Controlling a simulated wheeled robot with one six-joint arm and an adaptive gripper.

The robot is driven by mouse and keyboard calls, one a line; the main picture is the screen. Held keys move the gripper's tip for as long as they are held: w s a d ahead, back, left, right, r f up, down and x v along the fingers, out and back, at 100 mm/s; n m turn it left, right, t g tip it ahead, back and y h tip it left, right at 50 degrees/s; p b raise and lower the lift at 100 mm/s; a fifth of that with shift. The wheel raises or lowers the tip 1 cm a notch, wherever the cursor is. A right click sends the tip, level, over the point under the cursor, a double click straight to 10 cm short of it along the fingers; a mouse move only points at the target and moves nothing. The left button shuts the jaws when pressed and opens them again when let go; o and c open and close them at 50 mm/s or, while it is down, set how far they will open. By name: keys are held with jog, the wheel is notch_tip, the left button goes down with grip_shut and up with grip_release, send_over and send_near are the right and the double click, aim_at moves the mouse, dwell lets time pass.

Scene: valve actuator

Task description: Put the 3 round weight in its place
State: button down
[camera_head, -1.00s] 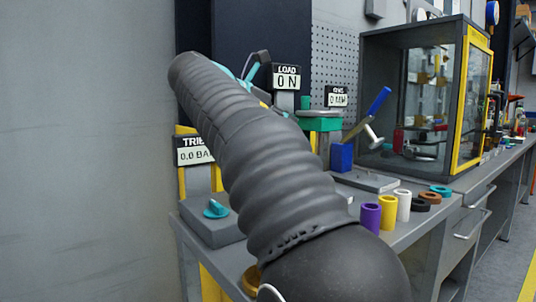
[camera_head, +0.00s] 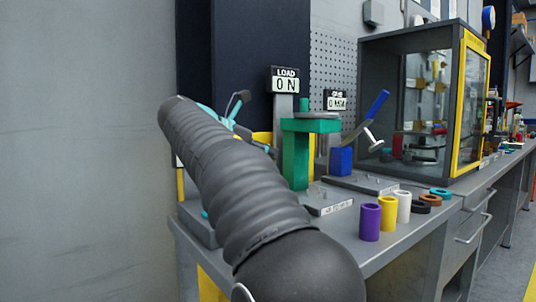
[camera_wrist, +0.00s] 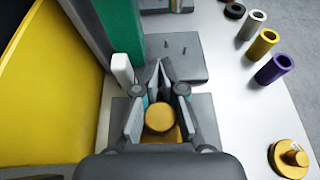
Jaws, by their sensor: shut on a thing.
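My gripper (camera_wrist: 160,95) is shut on a round brass-coloured weight (camera_wrist: 160,118), seen from above between the two fingers in the wrist view. Part of it is hidden by my gripper, and I cannot tell whether it touches anything below. In the head view my dark ribbed arm hides most of my gripper and the held weight. I cannot read a number on either weight.
A green stand (camera_head: 296,160) with a grey round top rises beside a LOAD display (camera_head: 285,80). Purple (camera_head: 370,222), yellow (camera_head: 388,213) and white (camera_head: 404,206) cylinders line the bench front, with rings behind. A glass-doored cabinet (camera_head: 385,70) stands farther back.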

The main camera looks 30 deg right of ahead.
jog(key=c, duration=1.3)
grip_release()
jog(key=shift+f, duration=0.1)
jog(key=shift+o, duration=0.2)
jog(key=shift+a+r, duration=0.3)
jog(key=p+v, duration=0.2)
jog(key=v, duration=0.9)
jog(key=shift+a+p, duration=0.15)
jog(key=shift+p, duration=0.25)
